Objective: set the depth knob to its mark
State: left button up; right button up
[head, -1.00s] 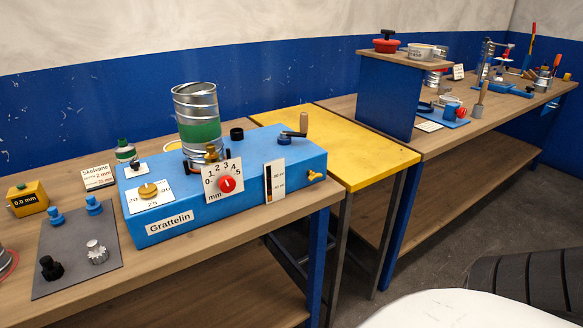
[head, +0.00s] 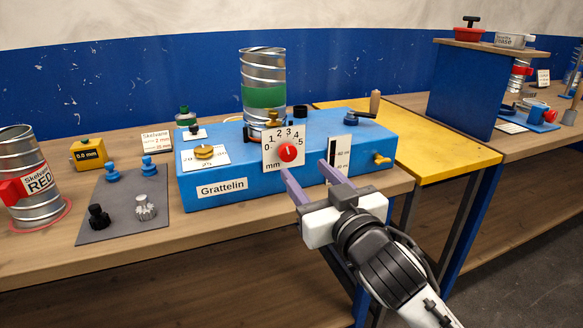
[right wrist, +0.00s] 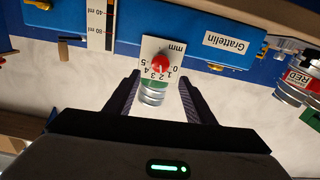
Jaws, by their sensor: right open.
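The depth knob (head: 288,152) is a red round knob with a pale line on its face, roughly upright. It sits on a white dial plate (head: 270,163) numbered 0 to 5 mm, on the front of the blue Grattelin box (head: 228,172). My right gripper (head: 303,168) is open and empty in front of the box, its fingertips just below and right of the knob in the head view. In the right wrist view the knob (right wrist: 161,63) appears upside down between the open fingertips (right wrist: 158,74), apparently untouched. I cannot tell which number is the mark. My left gripper is out of view.
A spiral duct (head: 263,75) stands on the box. A white gauge plate (head: 340,155) is right of the dial, near one finger. A crank (head: 367,117) and brass tap (head: 382,160) are at the right end. A grey mat (head: 122,212) with small knobs lies left.

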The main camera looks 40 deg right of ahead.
aim_at(289, 154)
jog(key=x, duration=0.7)
jog(key=shift+w, duration=0.4)
jog(key=shift+w+d, duration=0.1)
jog(key=shift+w, duration=0.3)
jog(key=shift+f, duration=0.1)
jog(key=c, duration=1)
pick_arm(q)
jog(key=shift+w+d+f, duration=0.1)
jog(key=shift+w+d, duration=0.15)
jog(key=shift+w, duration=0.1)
pick_arm(e)
jog(key=shift+c, duration=0.3)
